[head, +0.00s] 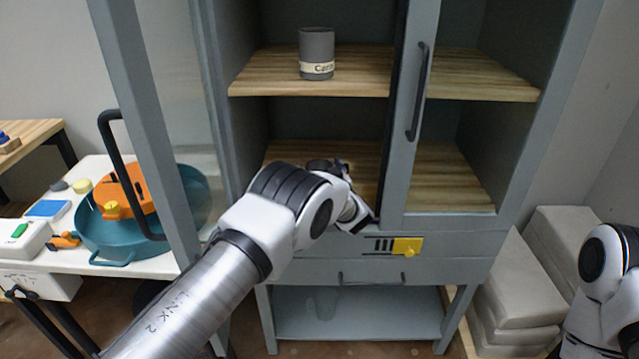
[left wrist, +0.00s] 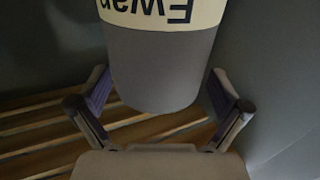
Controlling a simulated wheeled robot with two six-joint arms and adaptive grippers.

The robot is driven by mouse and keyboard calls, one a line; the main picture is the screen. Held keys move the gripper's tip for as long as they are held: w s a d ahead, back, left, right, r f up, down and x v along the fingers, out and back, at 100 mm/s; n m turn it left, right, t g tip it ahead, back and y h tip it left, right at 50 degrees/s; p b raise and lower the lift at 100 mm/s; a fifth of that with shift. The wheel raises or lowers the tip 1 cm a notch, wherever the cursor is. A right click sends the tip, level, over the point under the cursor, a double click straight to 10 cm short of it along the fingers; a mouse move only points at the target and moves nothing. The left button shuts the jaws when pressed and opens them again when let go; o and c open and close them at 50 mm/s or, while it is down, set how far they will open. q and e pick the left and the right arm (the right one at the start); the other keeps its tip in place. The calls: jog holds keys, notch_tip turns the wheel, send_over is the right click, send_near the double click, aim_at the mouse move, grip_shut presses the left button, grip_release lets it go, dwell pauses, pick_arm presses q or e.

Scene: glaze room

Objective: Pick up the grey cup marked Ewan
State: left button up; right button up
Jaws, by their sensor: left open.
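The grey cup marked Ewan (left wrist: 160,62) fills the upper middle of the left wrist view, its cream label reading upside down there. It stands on a slatted wooden shelf inside the cabinet. My left gripper (left wrist: 161,92) is open, with one finger on each side of the cup and visible gaps between fingers and cup. In the head view my left arm reaches into the cabinet's lower compartment and mostly hides the cup and the gripper. Another grey cup (head: 316,52), with a label starting "Ca", stands on the upper shelf. My right gripper is out of view.
The grey cabinet's left door (head: 165,110) stands open beside my left arm; the right door (head: 405,180) is closed. A yellow latch (head: 407,246) sits below. A white table (head: 165,265) at left holds a teal basin (head: 130,232). Grey blocks (head: 515,285) are stacked at right.

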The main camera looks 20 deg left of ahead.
pick_arm(q)
jog(key=shift+w+f, duration=0.15)
jog(key=shift+f, duration=0.05)
jog(key=c, duration=1.6)
jog(key=shift+c, duration=0.7)
jog(key=shift+r, duration=0.15)
